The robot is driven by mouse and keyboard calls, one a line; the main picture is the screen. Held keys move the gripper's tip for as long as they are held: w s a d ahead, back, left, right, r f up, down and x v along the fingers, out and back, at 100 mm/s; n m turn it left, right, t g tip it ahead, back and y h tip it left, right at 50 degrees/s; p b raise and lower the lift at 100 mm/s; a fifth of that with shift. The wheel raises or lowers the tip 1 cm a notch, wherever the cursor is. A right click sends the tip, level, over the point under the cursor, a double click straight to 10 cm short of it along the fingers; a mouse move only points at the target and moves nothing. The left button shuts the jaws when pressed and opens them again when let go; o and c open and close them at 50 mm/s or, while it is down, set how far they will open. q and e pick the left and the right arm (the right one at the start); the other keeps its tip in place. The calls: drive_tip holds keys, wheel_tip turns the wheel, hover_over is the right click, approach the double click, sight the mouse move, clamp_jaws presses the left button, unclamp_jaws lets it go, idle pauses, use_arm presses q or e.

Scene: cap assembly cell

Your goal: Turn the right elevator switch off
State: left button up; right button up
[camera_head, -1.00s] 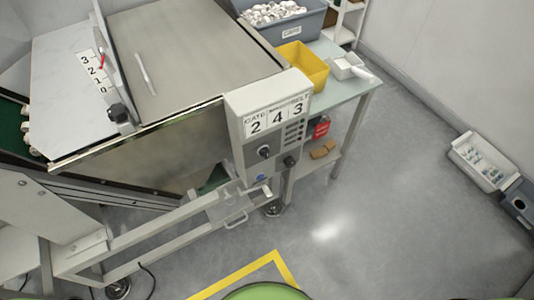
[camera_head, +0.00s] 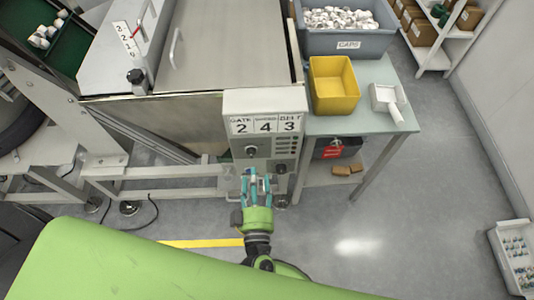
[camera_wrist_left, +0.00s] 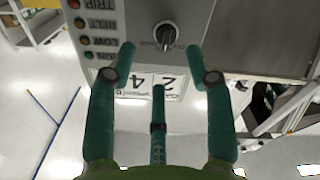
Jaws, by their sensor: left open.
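The grey control box (camera_head: 262,135) stands at the machine's front corner, with labels reading GATE 2, SPEED 4 and BELT 3. A black rotary switch (camera_head: 251,152) sits on its face at the left, and a second dark knob (camera_head: 281,169) lower right. My left gripper (camera_head: 257,178) is open and empty, just in front of the box's lower part. In the left wrist view its teal fingers (camera_wrist_left: 160,52) are spread below a rotary switch (camera_wrist_left: 165,36), apart from it. Which switch is the right elevator one I cannot tell. My right gripper is not in view.
A table (camera_head: 375,125) right of the box holds a yellow bin (camera_head: 335,85), a grey CAPS bin (camera_head: 345,40) and a white scoop-like container (camera_head: 388,98). The metal machine cover (camera_head: 230,45) lies behind the box.

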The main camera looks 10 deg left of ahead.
sight(251, 157)
use_arm(q)
drive_tip(key=x, duration=0.3)
drive_tip(key=a+p+x, duration=0.1)
drive_tip(key=x, duration=0.2)
drive_tip(key=shift+s+d, duration=0.1)
drive_tip(key=shift+s, duration=0.1)
drive_tip(key=shift+w, duration=0.55)
clamp_jaws()
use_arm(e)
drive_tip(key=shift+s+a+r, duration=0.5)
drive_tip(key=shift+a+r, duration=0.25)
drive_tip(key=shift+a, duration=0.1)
